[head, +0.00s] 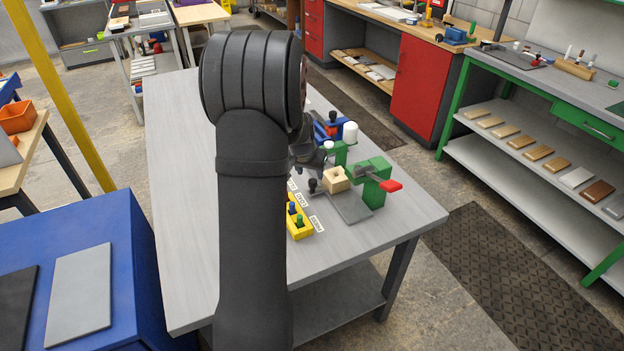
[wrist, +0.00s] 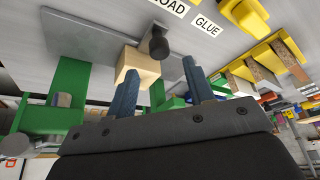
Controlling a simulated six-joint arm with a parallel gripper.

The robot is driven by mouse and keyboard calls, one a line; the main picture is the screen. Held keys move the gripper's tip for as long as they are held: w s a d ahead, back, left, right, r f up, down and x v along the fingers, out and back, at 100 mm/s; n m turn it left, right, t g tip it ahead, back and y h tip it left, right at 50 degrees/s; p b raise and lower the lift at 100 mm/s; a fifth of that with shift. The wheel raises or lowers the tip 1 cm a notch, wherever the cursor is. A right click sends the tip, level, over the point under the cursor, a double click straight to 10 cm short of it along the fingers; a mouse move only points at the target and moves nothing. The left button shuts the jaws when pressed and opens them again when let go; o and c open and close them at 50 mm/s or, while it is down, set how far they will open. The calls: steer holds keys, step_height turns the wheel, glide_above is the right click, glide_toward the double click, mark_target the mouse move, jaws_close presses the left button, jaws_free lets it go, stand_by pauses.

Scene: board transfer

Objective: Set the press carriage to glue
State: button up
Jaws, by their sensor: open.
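The press carriage carries a pale wooden block (head: 336,178) and has a black knob (head: 313,186) on its side facing the labels. In the wrist view the block (wrist: 138,66) and the knob (wrist: 158,42) lie just beyond my fingertips. My gripper (wrist: 161,78) is open, its two blue-grey fingers apart with nothing held; the knob appears between them in the picture, not visibly touched. The LOAD label (wrist: 172,5) and GLUE label (wrist: 208,25) lie near the knob; which one it lines up with I cannot tell. My arm hides much of the gripper in the head view.
A green press (head: 372,190) with a red handle (head: 391,185) stands beside the block. A yellow holder (head: 300,230) with coloured pegs is near the labels. A blue device (head: 325,128) and a white cylinder (head: 350,132) stand behind. The front right of the grey table (head: 400,220) is clear.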

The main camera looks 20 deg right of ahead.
mark_target(312, 180)
steer(key=shift+x, duration=2.65)
steer(key=shift+w, duration=0.1)
jaws_close()
